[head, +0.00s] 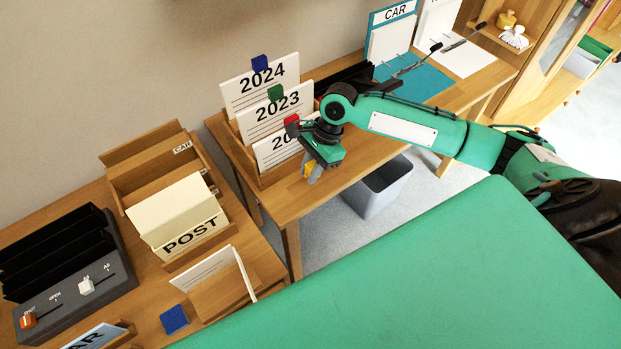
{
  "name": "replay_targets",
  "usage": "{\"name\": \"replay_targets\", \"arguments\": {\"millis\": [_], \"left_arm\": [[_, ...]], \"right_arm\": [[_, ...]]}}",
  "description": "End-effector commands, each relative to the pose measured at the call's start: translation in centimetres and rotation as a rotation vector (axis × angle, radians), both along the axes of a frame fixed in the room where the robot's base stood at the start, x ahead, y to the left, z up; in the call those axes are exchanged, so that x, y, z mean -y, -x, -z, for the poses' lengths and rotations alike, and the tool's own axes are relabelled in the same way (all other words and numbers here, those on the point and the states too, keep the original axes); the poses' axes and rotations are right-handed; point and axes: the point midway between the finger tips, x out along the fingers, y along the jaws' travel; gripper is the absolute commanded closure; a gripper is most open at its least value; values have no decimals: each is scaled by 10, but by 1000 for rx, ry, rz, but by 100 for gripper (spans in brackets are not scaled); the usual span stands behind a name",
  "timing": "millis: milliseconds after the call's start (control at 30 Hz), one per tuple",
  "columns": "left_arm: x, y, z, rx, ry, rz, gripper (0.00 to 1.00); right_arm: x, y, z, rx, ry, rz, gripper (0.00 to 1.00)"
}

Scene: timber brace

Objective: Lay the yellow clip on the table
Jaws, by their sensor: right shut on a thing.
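The yellow clip (307,165) is between the fingers of my right gripper (313,175). The gripper points downward above the near edge of the wooden table (350,153). The clip is partly hidden by the fingers, and I cannot tell whether it touches the table top. My right arm reaches in from the right. My left gripper is not in view.
Left of the gripper, a wooden rack holds cards with a blue clip (259,63), a green clip (275,92) and a red clip (291,120). A grey bin (378,188) stands on the floor below. A POST box (183,222) is on the left table.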

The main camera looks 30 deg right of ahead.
Motion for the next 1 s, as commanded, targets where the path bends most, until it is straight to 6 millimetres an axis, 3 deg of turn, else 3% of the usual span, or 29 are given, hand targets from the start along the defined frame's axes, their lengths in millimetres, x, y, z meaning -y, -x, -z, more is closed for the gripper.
{"name": "replay_targets", "arguments": {"millis": [300, 667, 700, 800, 1000], "left_arm": [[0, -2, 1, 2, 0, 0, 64], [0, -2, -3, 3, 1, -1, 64], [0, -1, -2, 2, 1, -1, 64], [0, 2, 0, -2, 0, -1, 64], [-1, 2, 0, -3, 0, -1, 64]], "right_arm": [[0, 1, 40, -2, 0, -1, 100], [0, 1, 43, -1, 0, 0, 100], [0, 1, 44, -1, 0, 0, 77], [0, 0, 44, -1, 0, 0, 58], [0, 0, 44, -1, 0, 0, 57]]}}
